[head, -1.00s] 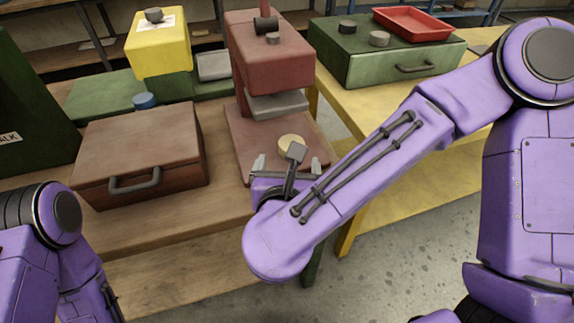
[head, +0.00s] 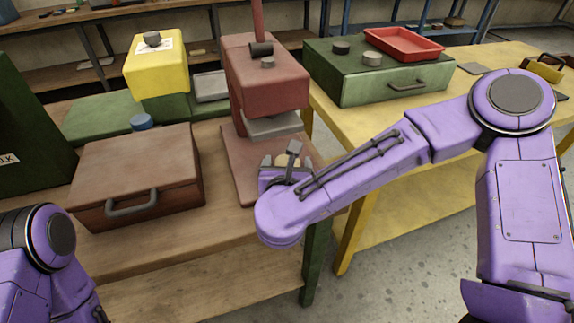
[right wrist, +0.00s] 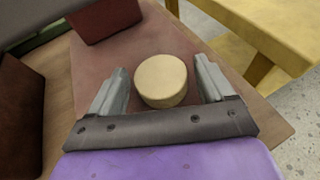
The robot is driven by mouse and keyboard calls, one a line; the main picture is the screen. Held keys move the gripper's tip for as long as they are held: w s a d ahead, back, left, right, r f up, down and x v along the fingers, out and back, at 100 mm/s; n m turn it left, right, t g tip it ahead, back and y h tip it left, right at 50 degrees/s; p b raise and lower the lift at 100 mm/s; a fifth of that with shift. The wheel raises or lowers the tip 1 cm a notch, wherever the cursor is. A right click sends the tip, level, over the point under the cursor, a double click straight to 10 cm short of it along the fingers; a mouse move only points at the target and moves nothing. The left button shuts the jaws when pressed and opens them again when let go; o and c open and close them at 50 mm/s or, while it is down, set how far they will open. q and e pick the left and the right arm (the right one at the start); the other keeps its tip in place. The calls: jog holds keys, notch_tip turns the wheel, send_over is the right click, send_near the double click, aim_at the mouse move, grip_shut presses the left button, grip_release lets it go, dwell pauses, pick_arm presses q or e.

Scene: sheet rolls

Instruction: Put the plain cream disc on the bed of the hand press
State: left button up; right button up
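The cream disc (right wrist: 161,80) lies flat on the dull red base plate (right wrist: 105,62) of the red press (head: 268,85). In the right wrist view it stands between the fingers of my right gripper (right wrist: 161,68), which is open with a gap on each side. In the head view the right gripper (head: 287,161) is over the front of the base plate (head: 237,165) and largely hides the disc. A grey block (head: 271,124) hangs under the press head, above the plate's rear part. My left gripper is out of view; only left arm links show.
A brown case (head: 138,168) stands left of the press. A yellow-headed machine (head: 156,55) with a green base is behind it. The yellow table (head: 440,115) at right carries a green case (head: 375,75) and red tray (head: 403,43). A floor gap separates the tables.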

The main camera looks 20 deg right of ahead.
jog(key=c, duration=0.8)
jog(key=shift+w+a+b, duration=0.3)
jog(key=shift+w+a, duration=0.75)
jog(key=shift+a, duration=0.2)
jog(key=o, duration=1.1)
jog(key=shift+o, duration=0.2)
jog(key=shift+s, duration=0.1)
jog(key=v, duration=1)
jog(key=shift+s+a+r, duration=0.1)
jog(key=shift+s+a, duration=0.05)
jog(key=shift+s, duration=0.05)
